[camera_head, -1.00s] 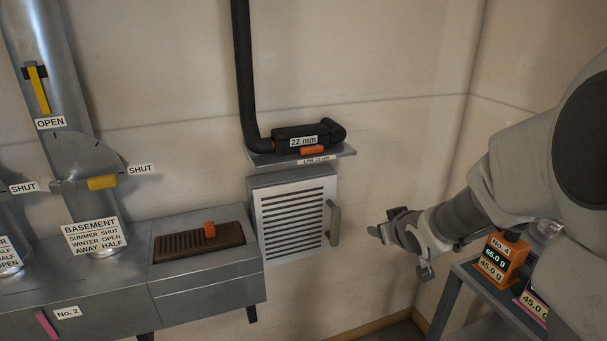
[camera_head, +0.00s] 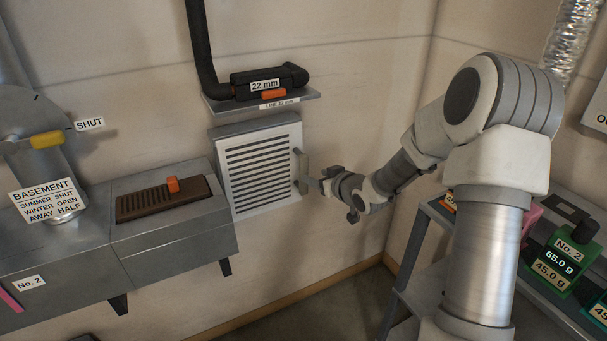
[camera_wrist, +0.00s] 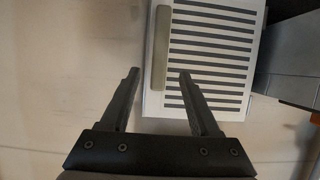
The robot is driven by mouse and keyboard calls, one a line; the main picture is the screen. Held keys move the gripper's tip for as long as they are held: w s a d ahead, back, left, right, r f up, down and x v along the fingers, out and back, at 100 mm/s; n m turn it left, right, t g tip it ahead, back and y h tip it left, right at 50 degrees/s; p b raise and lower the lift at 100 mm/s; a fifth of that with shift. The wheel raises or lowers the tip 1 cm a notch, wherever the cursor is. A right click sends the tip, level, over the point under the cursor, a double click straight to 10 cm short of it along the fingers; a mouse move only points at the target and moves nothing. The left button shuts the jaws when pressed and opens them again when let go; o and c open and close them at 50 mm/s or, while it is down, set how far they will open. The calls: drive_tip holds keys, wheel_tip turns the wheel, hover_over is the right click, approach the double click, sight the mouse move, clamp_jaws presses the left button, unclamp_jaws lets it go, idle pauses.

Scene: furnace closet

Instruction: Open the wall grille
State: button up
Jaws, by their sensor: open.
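The wall grille (camera_head: 262,168) is a white slatted panel in a grey frame, low on the wall under a small shelf. It looks shut. Its upright grey handle (camera_head: 300,170) is on the right edge in the head view. My gripper (camera_head: 312,184) is just right of the handle, with its fingers towards it. In the wrist view the grille (camera_wrist: 212,50) is upper right, and the handle (camera_wrist: 160,48) lies ahead of the open fingers (camera_wrist: 158,74), between their lines. The jaws are empty. I cannot tell if a finger touches the handle.
A shelf (camera_head: 262,102) with a black pipe (camera_head: 202,50) and 22 mm label is above the grille. A grey duct box (camera_head: 175,245) with a brown slotted plate (camera_head: 162,200) stands left.

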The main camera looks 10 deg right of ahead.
sight(305, 172)
drive_tip(key=x, duration=0.9)
drive_tip(key=shift+f+b, duration=0.1)
drive_tip(key=shift+b, duration=0.3)
clamp_jaws()
idle(0.9)
